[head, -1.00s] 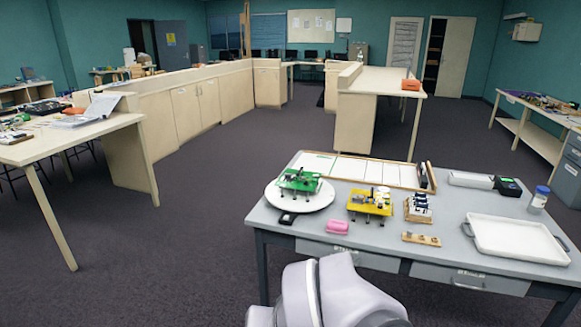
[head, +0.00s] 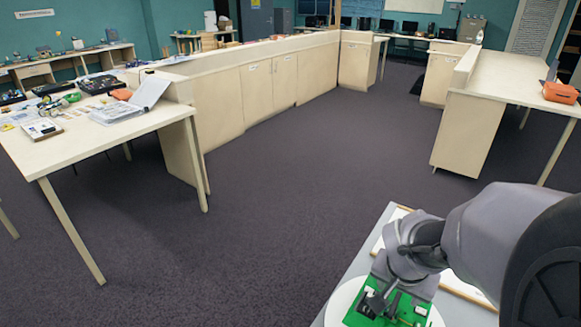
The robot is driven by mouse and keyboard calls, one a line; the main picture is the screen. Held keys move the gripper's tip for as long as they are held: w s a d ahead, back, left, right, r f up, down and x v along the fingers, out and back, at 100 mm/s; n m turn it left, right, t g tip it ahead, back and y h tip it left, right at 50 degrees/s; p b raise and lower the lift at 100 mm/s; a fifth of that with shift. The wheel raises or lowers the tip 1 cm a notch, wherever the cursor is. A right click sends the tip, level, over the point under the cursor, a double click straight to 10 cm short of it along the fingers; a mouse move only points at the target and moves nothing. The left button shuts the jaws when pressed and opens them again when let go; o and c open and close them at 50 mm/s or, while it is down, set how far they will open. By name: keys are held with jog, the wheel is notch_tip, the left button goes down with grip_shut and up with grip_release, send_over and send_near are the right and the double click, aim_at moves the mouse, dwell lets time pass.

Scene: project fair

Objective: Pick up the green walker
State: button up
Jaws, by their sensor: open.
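The green walker (head: 424,285) is a flat bright green board with small dark and light parts on top, at the bottom of the head view. It rests on a round white plate (head: 340,303) on the grey table. My gripper (head: 378,301) is open and pointed down right at the walker, over its left part. My arm comes in from the right and hides part of the walker. I cannot tell whether the fingers touch it.
The grey table's left edge (head: 348,272) shows at the bottom. A white panel (head: 462,287) with a wooden rim lies behind the walker. A cream table (head: 110,150) with papers and gadgets stands at left. Dark carpet (head: 270,210) between is clear.

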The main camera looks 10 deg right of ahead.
jog(key=b, duration=0.3)
send_near(393, 304)
jog(key=s+f, duration=0.1)
jog(key=b+x, duration=0.1)
jog(key=x, duration=0.2)
jog(key=b+x, duration=0.2)
jog(key=x, duration=0.2)
jog(key=w+b+x, duration=0.1)
jog(key=x, duration=0.3)
jog(key=shift+d+r, duration=0.1)
jog(key=shift+r, duration=0.15)
jog(key=shift+c, duration=0.2)
jog(key=c, duration=1.1)
grip_shut()
jog(key=shift+r, duration=0.15)
